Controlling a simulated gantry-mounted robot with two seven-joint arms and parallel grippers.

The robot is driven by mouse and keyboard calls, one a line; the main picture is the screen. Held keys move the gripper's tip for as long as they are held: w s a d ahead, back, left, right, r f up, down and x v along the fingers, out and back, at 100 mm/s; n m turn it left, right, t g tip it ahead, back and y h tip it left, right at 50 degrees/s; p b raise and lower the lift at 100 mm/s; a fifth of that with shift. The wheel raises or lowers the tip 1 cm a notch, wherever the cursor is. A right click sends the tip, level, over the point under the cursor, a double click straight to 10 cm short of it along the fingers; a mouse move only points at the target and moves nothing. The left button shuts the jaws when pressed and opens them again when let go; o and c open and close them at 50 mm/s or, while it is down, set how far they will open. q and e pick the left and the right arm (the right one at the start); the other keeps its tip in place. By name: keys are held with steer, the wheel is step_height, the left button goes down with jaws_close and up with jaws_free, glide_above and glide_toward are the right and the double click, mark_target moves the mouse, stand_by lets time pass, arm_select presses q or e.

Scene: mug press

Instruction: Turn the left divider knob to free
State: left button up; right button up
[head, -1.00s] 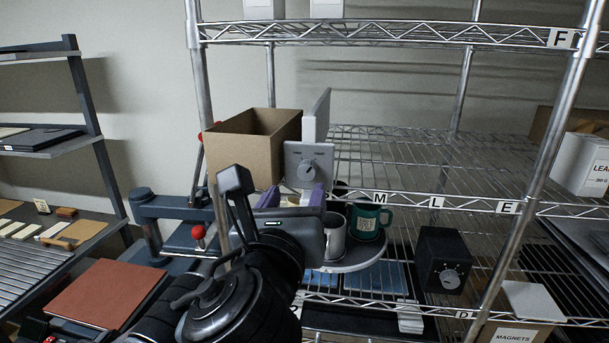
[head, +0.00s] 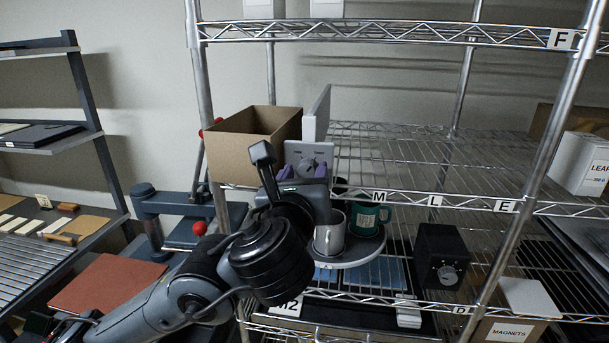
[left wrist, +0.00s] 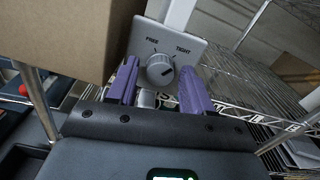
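The left divider knob (left wrist: 160,70) is a round grey dial on a light grey plate (left wrist: 185,44) marked FREE on the left and TIGHT on the right. A pale pointer line shows on the dial, on its right side. In the head view the plate (head: 322,151) is fixed at the front of an upright grey divider (head: 317,116), and the dial is mostly hidden by my gripper. My left gripper (left wrist: 158,68) is open, its purple fingers on either side of the dial; contact cannot be told. It also shows in the head view (head: 304,172). My right gripper is not in view.
A cardboard box (head: 250,148) stands left of the divider. Below the knob, a grey mug (head: 329,236) and a green mug (head: 366,219) stand on a round grey tray (head: 365,257). A black box with a dial (head: 440,257) is to the right. The wire shelf (head: 420,160) is clear.

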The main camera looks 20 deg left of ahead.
arm_select(q)
steer(key=c, duration=0.8)
steer(key=shift+n, duration=0.4)
steer(key=shift+f+n+b, duration=0.1)
steer(key=shift+n+b, duration=0.5)
steer(key=n+b, duration=0.3)
steer(key=n, duration=0.2)
steer(key=n+b, duration=0.3)
steer(key=n, duration=0.2)
steer(key=shift+n+b, duration=0.45)
steer(key=shift+n, duration=0.45)
